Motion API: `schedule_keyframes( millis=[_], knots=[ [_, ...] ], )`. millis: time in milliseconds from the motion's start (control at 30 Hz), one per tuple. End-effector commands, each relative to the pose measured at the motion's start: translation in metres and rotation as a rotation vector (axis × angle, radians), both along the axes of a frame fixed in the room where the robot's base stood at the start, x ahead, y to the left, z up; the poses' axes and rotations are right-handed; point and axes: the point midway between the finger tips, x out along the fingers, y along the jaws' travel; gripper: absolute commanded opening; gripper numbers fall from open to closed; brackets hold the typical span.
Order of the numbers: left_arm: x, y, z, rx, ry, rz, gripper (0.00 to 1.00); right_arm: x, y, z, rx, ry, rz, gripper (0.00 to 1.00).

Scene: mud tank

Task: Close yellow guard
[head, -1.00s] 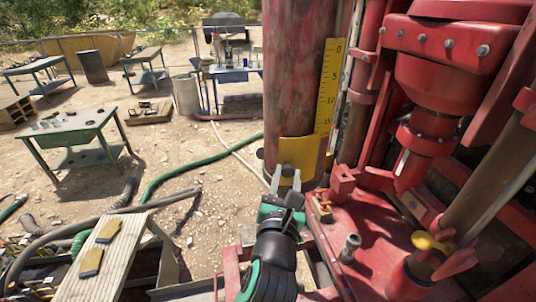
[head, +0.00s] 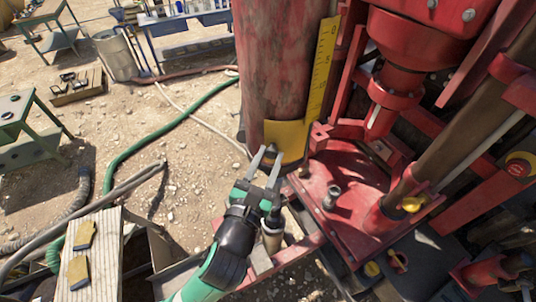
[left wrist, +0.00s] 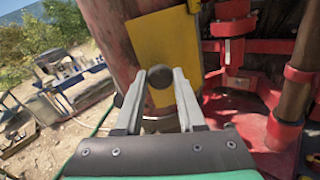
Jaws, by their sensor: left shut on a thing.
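The yellow guard (head: 287,133) is a curved plate low on the red cylinder, near the lower end of the yellow scale. It also shows in the left wrist view (left wrist: 165,42), upright against the red surface. A dark round knob (left wrist: 160,77) sits at the guard's lower part. My left gripper (head: 269,153) reaches it from below, and in the left wrist view its grey fingers (left wrist: 160,80) stand on both sides of the knob, shut on it. The fingers hide the knob's sides. My right gripper is not in view.
The yellow scale (head: 322,70) runs up the red cylinder (head: 280,60). Red machinery (head: 345,190) crowds the right side. A wooden board (head: 92,255) with two yellow-and-dark pieces lies at lower left. Green and dark hoses cross the ground behind.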

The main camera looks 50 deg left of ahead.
Motion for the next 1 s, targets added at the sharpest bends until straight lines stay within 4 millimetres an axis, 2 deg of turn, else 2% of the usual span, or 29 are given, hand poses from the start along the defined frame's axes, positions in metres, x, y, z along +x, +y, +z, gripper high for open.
schedule_keyframes(
  millis=[167, 200, 333, 600, 733, 867, 1000],
  knots=[
    [0.0, 0.001, -0.002, 0.0, 0.006, 0.004, 0.0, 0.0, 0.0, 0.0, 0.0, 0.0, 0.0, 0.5],
    [0.0, 0.001, -0.003, -0.001, 0.007, 0.004, 0.46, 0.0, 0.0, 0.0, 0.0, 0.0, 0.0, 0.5],
    [0.0, 0.001, -0.002, 0.0, 0.005, 0.003, 0.68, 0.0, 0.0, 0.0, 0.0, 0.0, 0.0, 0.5],
    [0.0, 0.0, -0.001, 0.0, 0.003, 0.002, 0.68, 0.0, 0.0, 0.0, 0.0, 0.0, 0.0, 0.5],
    [-0.007, -0.006, -0.001, 0.0, 0.002, -0.002, 0.68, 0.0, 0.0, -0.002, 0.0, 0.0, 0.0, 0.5],
    [-0.028, -0.019, -0.003, -0.001, 0.003, -0.005, 0.68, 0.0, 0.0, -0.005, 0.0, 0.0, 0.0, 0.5],
    [-0.058, -0.039, -0.001, 0.001, 0.006, -0.008, 0.68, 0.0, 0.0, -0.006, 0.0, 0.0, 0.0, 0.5]
  ],
)
